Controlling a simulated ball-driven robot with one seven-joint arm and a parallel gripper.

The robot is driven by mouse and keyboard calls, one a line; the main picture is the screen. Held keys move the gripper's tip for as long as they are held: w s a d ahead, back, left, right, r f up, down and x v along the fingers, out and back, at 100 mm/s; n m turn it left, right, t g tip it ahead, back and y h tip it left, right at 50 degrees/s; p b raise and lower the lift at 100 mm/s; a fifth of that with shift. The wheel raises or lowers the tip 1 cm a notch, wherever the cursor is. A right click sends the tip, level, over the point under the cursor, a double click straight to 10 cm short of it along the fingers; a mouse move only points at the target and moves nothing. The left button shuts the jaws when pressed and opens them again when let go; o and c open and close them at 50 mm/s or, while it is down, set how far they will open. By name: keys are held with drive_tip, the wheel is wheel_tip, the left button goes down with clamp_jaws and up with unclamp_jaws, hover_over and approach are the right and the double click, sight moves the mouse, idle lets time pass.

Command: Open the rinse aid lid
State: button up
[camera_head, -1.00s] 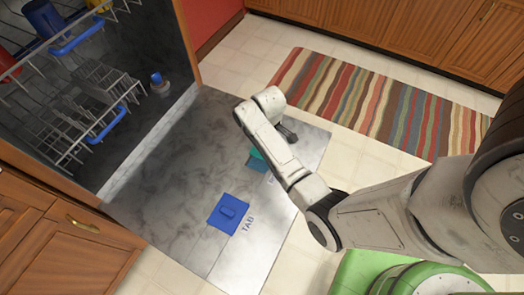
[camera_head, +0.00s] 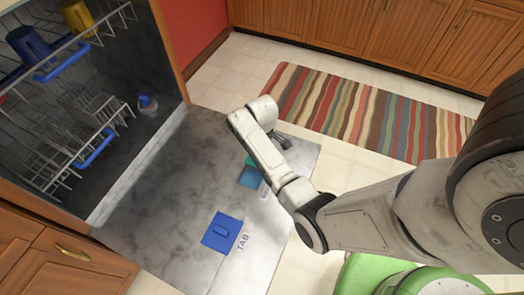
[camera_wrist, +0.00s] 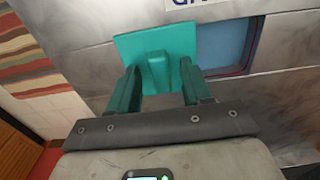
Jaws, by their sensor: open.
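The teal rinse aid lid (camera_wrist: 128,48) is a flat plate with a raised tab (camera_wrist: 157,70) in its middle. It lies on the inner face of the lowered dishwasher door, and beside it in the wrist view is a blue recess (camera_wrist: 226,45), uncovered over most of its width. In the head view, the lid (camera_head: 250,161) shows partly beside my arm, with the blue recess (camera_head: 250,178) below it. My gripper (camera_wrist: 161,72) is open, with its two teal fingers on either side of the tab. Whether they touch it cannot be told.
The dishwasher door (camera_head: 165,190) lies flat and open. A blue lid (camera_head: 222,232) marked TAB sits on it. A rack (camera_head: 75,130) and a small bottle (camera_head: 147,104) are inside the dishwasher. A striped rug (camera_head: 360,110) lies on the floor beyond the door.

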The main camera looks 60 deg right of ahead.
wheel_tip(320, 180, up, 11)
drive_tip(key=p, duration=0.2)
idle(0.3)
drive_tip(key=shift+f, duration=0.1)
idle(0.3)
drive_tip(key=s+a+r+p, duration=0.3)
drive_tip(key=s+a+r, duration=0.1)
drive_tip(key=s+a, duration=0.3)
drive_tip(key=s+a+r+t+p, duration=0.1)
drive_tip(key=s+a+r+p, duration=0.3)
drive_tip(key=a, duration=0.8)
drive_tip(key=s, duration=0.2)
drive_tip(key=shift+s+a+r+m, duration=0.15)
drive_tip(key=shift+s+a+m, duration=0.1)
drive_tip(key=shift+s+m, duration=0.15)
